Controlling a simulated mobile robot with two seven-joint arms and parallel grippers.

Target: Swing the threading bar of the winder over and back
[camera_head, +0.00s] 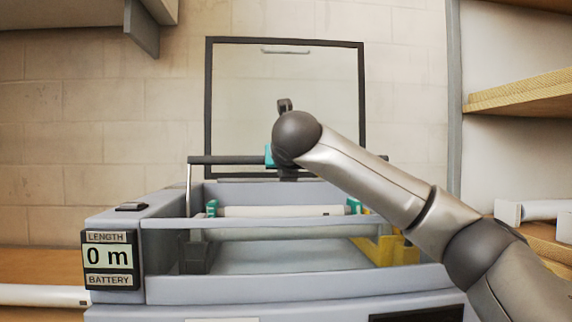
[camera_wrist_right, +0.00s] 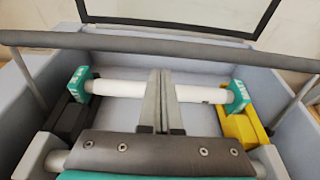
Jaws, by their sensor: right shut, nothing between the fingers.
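The winder (camera_head: 295,285) is a grey open-topped machine in the middle of the head view. Its threading bar (camera_head: 228,160) is a dark horizontal rod on thin side arms, raised above the machine's far part. In the right wrist view the bar (camera_wrist_right: 110,41) crosses the top, with a side arm at each end. My right gripper (camera_wrist_right: 162,78) is shut and empty, its fingers pointing toward the bar and over the white roller. The picture does not settle whether they touch the bar. In the head view my right arm hides the bar's middle and the fingers. My left gripper is out of view.
A white roller (camera_head: 282,211) with teal end pieces lies inside the winder, beside a yellow block (camera_head: 400,250). A dark-framed clear panel (camera_head: 285,95) stands upright behind. A display (camera_head: 108,258) reads 0 m. Shelves flank the right side.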

